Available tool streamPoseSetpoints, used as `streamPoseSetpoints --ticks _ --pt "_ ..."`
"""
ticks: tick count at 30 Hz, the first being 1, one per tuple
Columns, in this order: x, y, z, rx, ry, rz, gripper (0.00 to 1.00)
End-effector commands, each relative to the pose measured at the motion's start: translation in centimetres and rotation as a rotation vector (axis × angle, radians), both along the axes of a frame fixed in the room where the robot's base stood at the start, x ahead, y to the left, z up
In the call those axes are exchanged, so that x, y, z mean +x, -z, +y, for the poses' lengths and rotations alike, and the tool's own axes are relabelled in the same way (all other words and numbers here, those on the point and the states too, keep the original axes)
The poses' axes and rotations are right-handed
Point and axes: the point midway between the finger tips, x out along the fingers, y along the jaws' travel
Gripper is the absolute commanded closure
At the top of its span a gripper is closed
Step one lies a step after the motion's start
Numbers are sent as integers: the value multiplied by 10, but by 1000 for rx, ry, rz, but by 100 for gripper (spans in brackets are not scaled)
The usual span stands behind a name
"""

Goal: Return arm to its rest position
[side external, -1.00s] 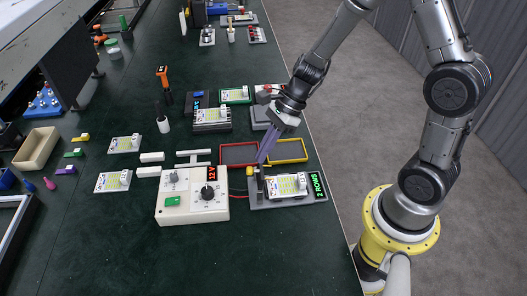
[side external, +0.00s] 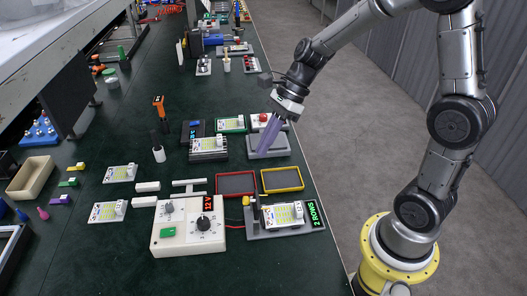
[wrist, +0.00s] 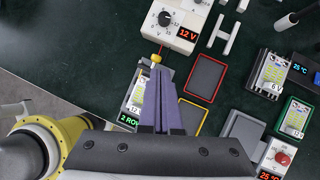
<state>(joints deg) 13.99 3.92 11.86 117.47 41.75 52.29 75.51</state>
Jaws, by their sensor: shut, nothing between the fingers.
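My gripper (side external: 266,148) has purple fingers that are shut with nothing between them. In the side external view its tips hang over or just in front of a grey plate (side external: 280,150); the exact height is hard to tell. In the wrist view the fingers (wrist: 160,72) point toward the 2 ROWS fixture (wrist: 136,98), covering part of it. That fixture (side external: 270,228) holds a white LED board (side external: 283,215) at the near right of the bench. My arm is bent above the bench's right edge.
A white 12V supply box (side external: 188,228) stands left of the fixture. Red (side external: 237,184) and yellow (side external: 282,180) framed trays lie behind it. Housings with boards (side external: 208,148) sit further back. Loose boards (side external: 120,173) lie left. The bench's near part is clear.

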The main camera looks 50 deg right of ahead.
Motion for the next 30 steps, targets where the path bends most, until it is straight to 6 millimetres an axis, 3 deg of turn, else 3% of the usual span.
streamPoseSetpoints --ticks 9,14,17,21,26,30 --pt "0 -3 3 -2 -9 -10 100" --pt "-8 -38 17 -33 -56 -111 100" --pt "-32 -65 26 -103 -153 -212 100" --pt "-77 -91 28 -272 -419 -399 100" --pt "-130 -103 17 -537 -829 -611 100" --pt "-167 -99 -4 -791 -1241 -730 100"
